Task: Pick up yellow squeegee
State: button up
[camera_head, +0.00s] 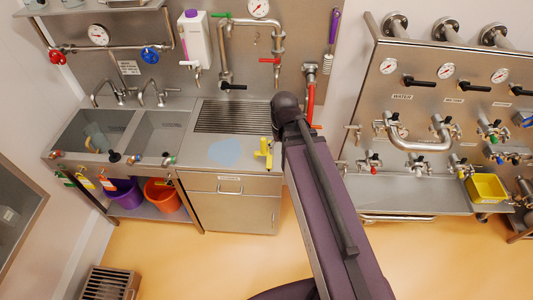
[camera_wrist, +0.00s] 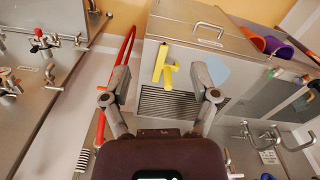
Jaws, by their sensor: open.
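The yellow squeegee (camera_head: 264,153) lies on the steel counter, near its front right corner in the head view, just left of my arm. In the wrist view the squeegee (camera_wrist: 165,65) lies on the counter beyond my fingers, between their lines. My gripper (camera_wrist: 160,76) is open and empty, with one finger to each side of the squeegee in that picture. The fingers look apart from it; the exact height above the counter is hard to tell. In the head view my gripper is hidden behind my own arm.
A blue cloth (camera_head: 225,151) lies left of the squeegee. A slotted drain grate (camera_head: 232,116) is set in the counter behind it. A red hose (camera_wrist: 125,58) runs beside the counter. Two sinks (camera_head: 155,134) are at left; a yellow bin (camera_head: 486,187) stands at right.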

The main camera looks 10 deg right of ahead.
jog(key=n+b, duration=0.2)
jog(key=b, duration=1)
send_over(263, 139)
notch_tip(263, 139, down, 13)
jog(key=shift+r, duration=0.2)
jog(key=shift+f+m, duration=0.1)
jog(key=shift+m, duration=0.2)
notch_tip(263, 139, down, 8)
jog(key=b, duration=0.8)
jog(key=shift+f, duration=0.2)
jog(key=shift+d+f+b, duration=0.15)
jog(key=shift+f+b, duration=2.45)
jog(key=shift+b, duration=0.15)
jog(key=shift+c, duration=0.2)
grip_shut()
